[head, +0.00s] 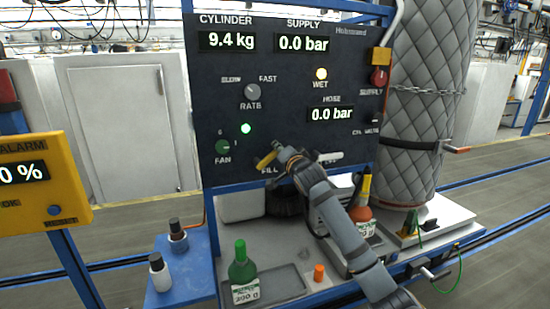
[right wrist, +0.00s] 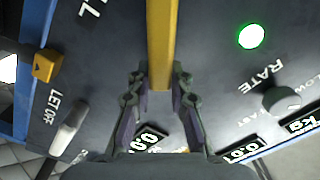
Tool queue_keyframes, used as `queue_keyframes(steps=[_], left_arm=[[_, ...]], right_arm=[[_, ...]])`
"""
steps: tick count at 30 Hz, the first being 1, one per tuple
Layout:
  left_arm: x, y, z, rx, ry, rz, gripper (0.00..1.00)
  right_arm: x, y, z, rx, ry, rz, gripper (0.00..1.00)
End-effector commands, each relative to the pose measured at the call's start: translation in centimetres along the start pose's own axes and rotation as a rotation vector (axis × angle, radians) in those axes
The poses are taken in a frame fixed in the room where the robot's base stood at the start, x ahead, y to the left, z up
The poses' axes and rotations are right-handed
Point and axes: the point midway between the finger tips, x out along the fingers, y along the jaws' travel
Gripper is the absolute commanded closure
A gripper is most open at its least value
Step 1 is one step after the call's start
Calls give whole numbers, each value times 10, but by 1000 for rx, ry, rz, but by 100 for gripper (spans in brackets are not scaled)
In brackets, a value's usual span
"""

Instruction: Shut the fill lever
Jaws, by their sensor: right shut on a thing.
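The yellow fill lever (head: 265,161) is on the dark panel above the FILL label, in the head view. It slants down to the left. My right gripper (head: 279,150) is at its upper right end. In the right wrist view, the yellow lever (right wrist: 161,45) runs down between the two fingers of my right gripper (right wrist: 160,85), which is shut on it. The lever's pivot is hidden by the gripper. My left gripper is not in view.
The white LET OFF lever (head: 329,157) is close right of my right gripper. The RATE knob (head: 252,91) and green lamp (head: 246,129) are above left. A green bottle (head: 242,266) and an orange bottle (head: 363,210) stand on the bench below.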

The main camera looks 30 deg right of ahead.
Motion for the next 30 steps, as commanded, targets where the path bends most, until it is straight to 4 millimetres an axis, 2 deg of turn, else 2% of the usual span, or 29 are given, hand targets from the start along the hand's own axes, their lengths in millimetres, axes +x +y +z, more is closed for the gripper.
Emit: queue_keyframes(steps=[1, 15, 22, 30], left_arm=[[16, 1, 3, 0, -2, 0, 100], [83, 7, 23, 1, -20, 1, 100], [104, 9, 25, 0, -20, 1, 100], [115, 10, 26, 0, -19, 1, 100]], right_arm=[[0, 10, 4, 39, 3, -1, 100], [0, 43, 12, 453, 2, 0, 100], [0, 50, 17, 587, 0, 1, 100], [0, 54, 19, 666, 0, 1, 100]])
